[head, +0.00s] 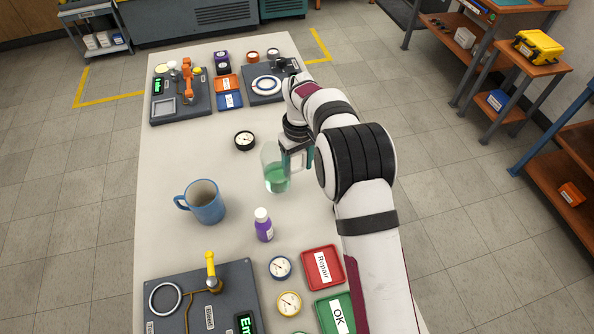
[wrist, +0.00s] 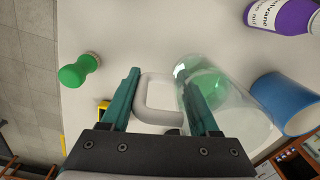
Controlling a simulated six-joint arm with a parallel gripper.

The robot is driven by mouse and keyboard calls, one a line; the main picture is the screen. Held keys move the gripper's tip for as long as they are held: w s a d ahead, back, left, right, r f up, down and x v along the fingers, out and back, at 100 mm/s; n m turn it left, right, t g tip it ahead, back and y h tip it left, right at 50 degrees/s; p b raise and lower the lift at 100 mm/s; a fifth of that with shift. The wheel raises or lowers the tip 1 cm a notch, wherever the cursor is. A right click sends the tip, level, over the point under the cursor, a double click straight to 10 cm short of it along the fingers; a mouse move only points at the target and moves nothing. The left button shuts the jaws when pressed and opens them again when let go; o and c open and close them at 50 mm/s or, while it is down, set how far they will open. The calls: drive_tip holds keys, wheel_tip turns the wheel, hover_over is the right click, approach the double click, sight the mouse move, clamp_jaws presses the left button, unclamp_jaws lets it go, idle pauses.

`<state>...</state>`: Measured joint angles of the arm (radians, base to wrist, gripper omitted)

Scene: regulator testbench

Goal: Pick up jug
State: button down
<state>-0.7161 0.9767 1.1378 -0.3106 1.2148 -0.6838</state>
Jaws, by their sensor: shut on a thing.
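The jug (head: 276,182) is clear, with green liquid in its lower part. It stands upright near the right side of the white table; I cannot tell whether its base is off the surface. My gripper (head: 293,153) is at its right side, by the handle. In the wrist view my gripper (wrist: 162,78) is shut on the jug, with the pale handle between its two teal fingers. The clear jug body (wrist: 240,108) lies to the right there, and the right finger overlaps it. My arm hides part of the handle side in the head view.
A blue mug (head: 207,205) and a purple bottle (head: 264,228) stand left of and in front of the jug. A black gauge (head: 244,141) lies behind it. A green bottle (wrist: 78,71) shows in the wrist view. Red (head: 335,283) and green trays (head: 322,311) lie in front.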

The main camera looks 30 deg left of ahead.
sight(286, 168)
drive_tip(key=shift+r, duration=3.15)
